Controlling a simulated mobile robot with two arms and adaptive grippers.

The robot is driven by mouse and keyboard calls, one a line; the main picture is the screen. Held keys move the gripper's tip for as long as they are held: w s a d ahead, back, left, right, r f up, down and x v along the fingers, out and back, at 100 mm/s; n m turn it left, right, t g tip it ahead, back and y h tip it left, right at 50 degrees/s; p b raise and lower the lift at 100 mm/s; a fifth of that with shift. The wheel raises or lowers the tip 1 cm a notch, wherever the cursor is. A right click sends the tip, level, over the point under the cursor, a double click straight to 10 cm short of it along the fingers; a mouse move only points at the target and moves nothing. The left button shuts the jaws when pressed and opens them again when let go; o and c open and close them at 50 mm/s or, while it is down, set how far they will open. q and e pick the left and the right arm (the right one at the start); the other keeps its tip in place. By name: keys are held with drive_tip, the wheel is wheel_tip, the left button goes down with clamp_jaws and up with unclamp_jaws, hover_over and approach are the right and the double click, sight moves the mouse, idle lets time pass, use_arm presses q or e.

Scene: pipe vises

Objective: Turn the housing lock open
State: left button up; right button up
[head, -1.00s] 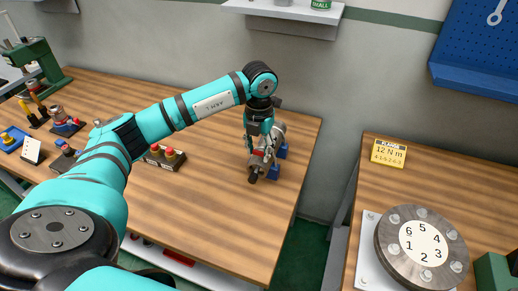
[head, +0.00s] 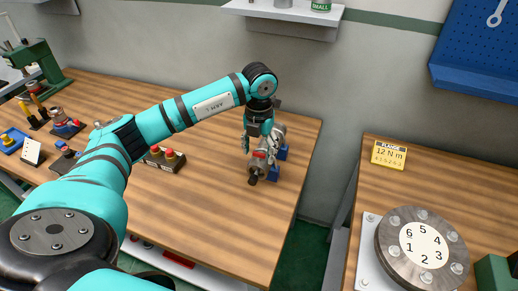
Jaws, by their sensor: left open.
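The housing (head: 264,163) is a grey metal cylinder with a red part and a dark end, lying on blue supports (head: 281,152) near the right end of the left wooden bench. My left gripper (head: 259,143) points down at the housing from above and is open. Its fingers sit close over the housing; whether they touch it cannot be told. The lock itself is too small and partly covered by the gripper to make out. My right gripper is not in view.
A dark block with red and yellow knobs (head: 164,158) stands left on the bench. A green press (head: 42,68) and small fixtures are at the far left. A numbered flange (head: 422,244) and yellow card (head: 389,154) are on the right bench.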

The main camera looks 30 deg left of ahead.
sight(259, 153)
use_arm(q)
wheel_tip(259, 153, up, 12)
idle(0.5)
